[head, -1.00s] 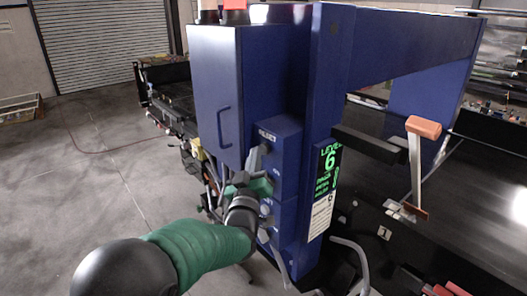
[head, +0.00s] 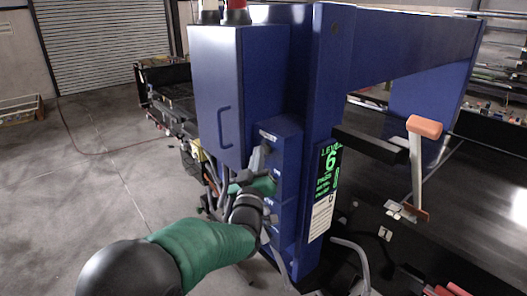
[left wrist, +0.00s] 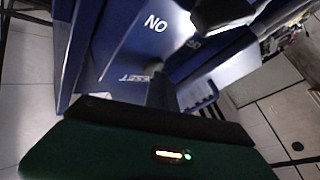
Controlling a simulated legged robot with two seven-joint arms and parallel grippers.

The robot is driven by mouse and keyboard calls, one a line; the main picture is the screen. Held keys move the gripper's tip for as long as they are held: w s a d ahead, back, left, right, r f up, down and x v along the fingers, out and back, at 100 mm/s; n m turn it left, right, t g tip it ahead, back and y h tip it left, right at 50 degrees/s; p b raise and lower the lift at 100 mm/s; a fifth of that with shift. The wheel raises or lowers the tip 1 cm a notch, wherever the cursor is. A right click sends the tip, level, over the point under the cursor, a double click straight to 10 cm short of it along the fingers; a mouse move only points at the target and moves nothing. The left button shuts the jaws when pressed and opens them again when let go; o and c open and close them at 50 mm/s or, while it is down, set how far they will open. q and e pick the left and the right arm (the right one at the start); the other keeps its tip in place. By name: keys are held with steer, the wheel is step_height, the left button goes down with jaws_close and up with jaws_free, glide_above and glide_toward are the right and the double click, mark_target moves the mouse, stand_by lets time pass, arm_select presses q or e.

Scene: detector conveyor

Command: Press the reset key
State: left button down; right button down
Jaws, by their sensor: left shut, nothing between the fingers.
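The blue control box (head: 288,150) is fixed to the side of the blue column, with a small white label on its upper front edge. In the left wrist view, a RESET label (left wrist: 130,77) and the letters NO (left wrist: 155,22) show on blue faces. My left gripper (head: 260,152) is shut and empty, right in front of the box with its fingers pointing up beneath the label. In the left wrist view, a grey finger (left wrist: 158,88) partly covers the RESET label. I cannot make out the reset key or tell whether the finger touches it. My right gripper is not in view.
A tall blue cabinet (head: 213,95) with a handle stands left of the box. A black sign with green text (head: 326,175) is on the column. An orange-topped lever (head: 424,127) stands over the dark conveyor at right. Bare floor lies at left.

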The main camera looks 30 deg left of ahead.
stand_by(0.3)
arm_select(q)
steer(key=shift+s+a+b, duration=0.35)
steer(key=shift+s+b, duration=0.2)
steer(key=shift+s, duration=0.3)
steer(key=s, duration=0.1)
steer(key=s+a+b, duration=0.1)
steer(key=s, duration=0.1)
steer(key=s+a+b, duration=0.1)
steer(key=shift+s, duration=0.35)
steer(key=shift+w+f, duration=0.1)
